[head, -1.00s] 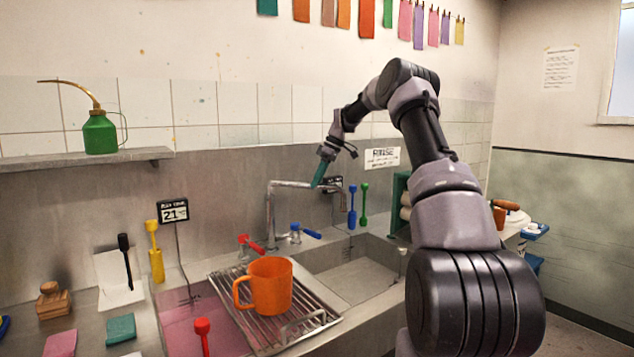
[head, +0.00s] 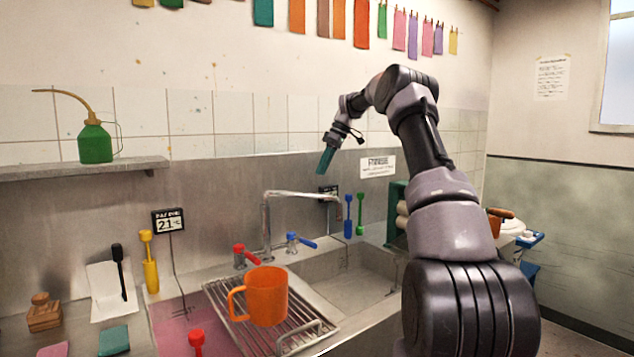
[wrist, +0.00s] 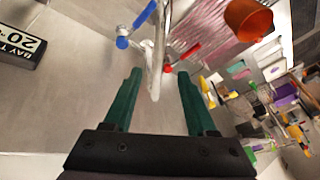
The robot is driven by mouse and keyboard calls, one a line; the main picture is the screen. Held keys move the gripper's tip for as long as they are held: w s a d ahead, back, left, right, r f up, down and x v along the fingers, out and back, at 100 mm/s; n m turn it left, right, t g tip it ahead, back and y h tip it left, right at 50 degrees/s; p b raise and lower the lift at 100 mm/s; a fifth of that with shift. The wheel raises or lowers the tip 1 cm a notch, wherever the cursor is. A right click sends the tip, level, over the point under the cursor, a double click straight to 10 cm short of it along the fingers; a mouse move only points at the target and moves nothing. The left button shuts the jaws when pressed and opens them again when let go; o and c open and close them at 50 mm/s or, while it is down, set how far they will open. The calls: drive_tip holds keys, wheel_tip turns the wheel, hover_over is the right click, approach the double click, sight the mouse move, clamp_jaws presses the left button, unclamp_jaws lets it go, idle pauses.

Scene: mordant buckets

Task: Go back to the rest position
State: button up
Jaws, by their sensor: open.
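My gripper (head: 326,160) is raised in front of the back wall, above the faucet, with its green fingers pointing down. In the wrist view the two green fingers (wrist: 157,75) are apart, with nothing held between them. The metal faucet spout (wrist: 158,50) shows beyond and between the fingers; I cannot tell how far off it is. My arm reaches up and across the right half of the head view.
An orange mug (head: 266,296) stands on a wire rack (head: 300,338) beside the sink basin (head: 355,277). The faucet (head: 268,225) has red (head: 246,254) and blue (head: 302,241) handles. A shelf (head: 85,167) bears a green oil can (head: 94,143).

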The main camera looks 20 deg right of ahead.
drive_tip(key=shift+v, duration=1.1)
drive_tip(key=s+a+r+m+t+h, duration=0.1)
drive_tip(key=s+a+r+m, duration=0.1)
drive_tip(key=s+a+r, duration=0.35)
drive_tip(key=s+a+r+m+t+h, duration=0.1)
drive_tip(key=s+a+r+m, duration=0.1)
drive_tip(key=s, duration=0.7)
drive_tip(key=s+a+r+m+h, duration=0.1)
drive_tip(key=s+a+r+m, duration=0.2)
drive_tip(key=s, duration=0.4)
drive_tip(key=s+f+m+t, duration=0.2)
drive_tip(key=s+f+m, duration=0.1)
drive_tip(key=s, duration=0.9)
drive_tip(key=s+f+m+t, duration=0.2)
drive_tip(key=s+m, duration=0.3)
drive_tip(key=s, duration=0.7)
drive_tip(key=shift+s+a+f, duration=0.3)
drive_tip(key=shift+a+f, duration=0.05)
drive_tip(key=shift+f, duration=0.4)
